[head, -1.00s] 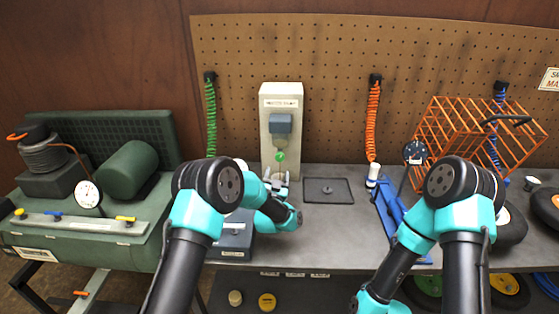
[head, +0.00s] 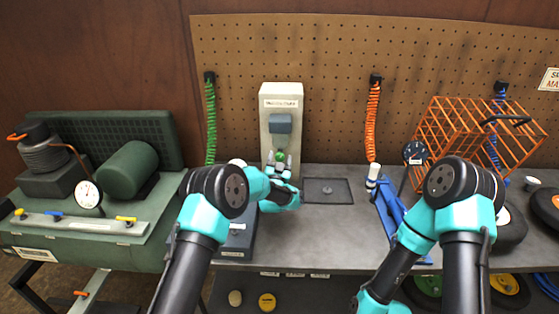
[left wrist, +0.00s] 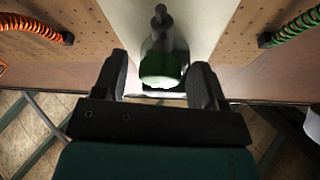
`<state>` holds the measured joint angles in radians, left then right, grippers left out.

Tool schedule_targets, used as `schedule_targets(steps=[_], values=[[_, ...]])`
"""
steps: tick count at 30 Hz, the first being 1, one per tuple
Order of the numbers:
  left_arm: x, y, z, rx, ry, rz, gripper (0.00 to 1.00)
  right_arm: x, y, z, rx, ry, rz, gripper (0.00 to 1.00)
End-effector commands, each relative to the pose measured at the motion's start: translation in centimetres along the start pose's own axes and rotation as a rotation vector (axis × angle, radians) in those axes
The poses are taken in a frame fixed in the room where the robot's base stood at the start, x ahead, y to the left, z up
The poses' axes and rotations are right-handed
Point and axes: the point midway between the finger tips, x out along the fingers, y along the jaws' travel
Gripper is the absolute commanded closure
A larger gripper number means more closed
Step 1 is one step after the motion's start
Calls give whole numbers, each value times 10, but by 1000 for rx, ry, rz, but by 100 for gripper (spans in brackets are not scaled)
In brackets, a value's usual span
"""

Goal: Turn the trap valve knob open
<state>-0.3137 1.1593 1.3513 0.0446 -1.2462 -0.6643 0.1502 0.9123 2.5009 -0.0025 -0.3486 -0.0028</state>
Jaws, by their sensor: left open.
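The green trap valve knob (head: 280,154) sits low on the front of a pale upright post (head: 268,125) against the pegboard. It is partly covered by my left gripper (head: 280,165) in the head view. In the left wrist view the knob (left wrist: 163,62) shows between the two dark fingers of my left gripper (left wrist: 160,76), with a visible gap on each side. The left gripper is open, and I cannot tell how deep the knob sits between the fingers. My right arm bends down at the right, and its gripper is out of frame.
A grey-blue box (head: 238,236) lies under my left arm on the bench. A dark square tray (head: 340,196) lies right of the post. A blue jack (head: 390,208) and orange cage (head: 470,140) stand further right. A green compressor (head: 130,170) is at left.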

Motion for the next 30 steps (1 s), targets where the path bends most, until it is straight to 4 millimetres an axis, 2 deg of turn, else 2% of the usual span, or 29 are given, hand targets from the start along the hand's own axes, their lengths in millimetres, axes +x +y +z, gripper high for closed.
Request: schedule_targets(steps=[2,17,23,30], values=[[0,0,0,0,0,0,36,0,0,0,0,0,0,57],[0,0,0,0,1,0,83,0,0,0,0,0,0,57],[0,1,0,-35,1,-14,83,0,0,0,0,0,0,57],[0,1,-1,-229,1,-95,83,0,0,0,0,0,0,57]])
